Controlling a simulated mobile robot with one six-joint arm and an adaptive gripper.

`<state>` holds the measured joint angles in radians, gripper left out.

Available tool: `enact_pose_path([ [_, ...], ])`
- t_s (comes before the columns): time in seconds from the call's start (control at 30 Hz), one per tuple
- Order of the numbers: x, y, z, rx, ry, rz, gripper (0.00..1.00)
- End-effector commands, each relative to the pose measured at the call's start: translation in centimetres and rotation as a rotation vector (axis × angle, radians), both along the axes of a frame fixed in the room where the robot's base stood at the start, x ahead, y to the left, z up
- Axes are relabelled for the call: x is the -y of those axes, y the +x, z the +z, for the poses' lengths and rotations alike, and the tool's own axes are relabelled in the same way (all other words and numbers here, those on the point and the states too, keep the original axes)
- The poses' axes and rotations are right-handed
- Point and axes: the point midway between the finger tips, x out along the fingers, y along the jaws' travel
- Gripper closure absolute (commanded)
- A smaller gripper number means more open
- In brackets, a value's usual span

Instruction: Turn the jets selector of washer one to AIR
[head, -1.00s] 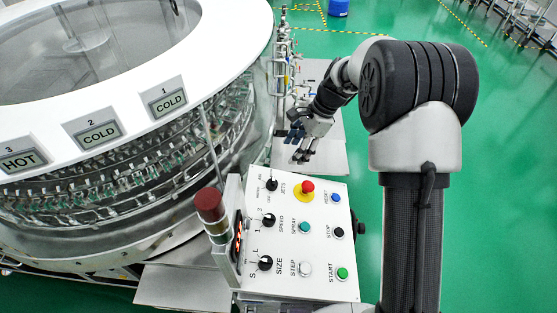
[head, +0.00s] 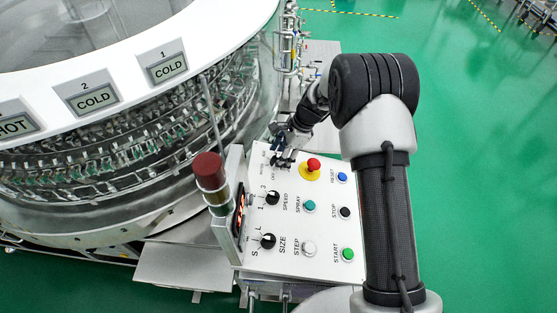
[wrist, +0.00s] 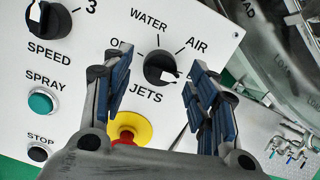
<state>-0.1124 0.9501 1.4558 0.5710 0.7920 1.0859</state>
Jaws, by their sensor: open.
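The jets selector (wrist: 159,68) is a round black knob on the white control panel (head: 262,222). In the wrist view it has OFF, WATER and AIR labels around it, with OFF partly covered by a finger. A white mark shows at the knob's lower right edge, below the AIR line. My gripper (head: 284,158) is over the panel's far left corner in the head view, largely hiding the selector. In the wrist view my open gripper (wrist: 157,76) has one blue-padded finger on each side of the knob. I cannot tell whether either finger touches it.
A red emergency button (head: 313,164) on a yellow disc is close to my gripper. The speed knob (head: 271,198), size knob (head: 268,241) and several push buttons share the panel. A red-topped beacon (head: 208,170) stands left of it. The washer (head: 130,160) fills the left.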

Motion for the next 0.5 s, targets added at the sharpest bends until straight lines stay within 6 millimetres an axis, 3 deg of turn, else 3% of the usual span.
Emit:
enact_pose_path([
  [0.2,-0.63,0.03,-1.54,0.001,0.000,-0.002,0.47],
  [0.5,-0.68,0.02,-1.57,0.002,0.000,-0.001,0.48],
])
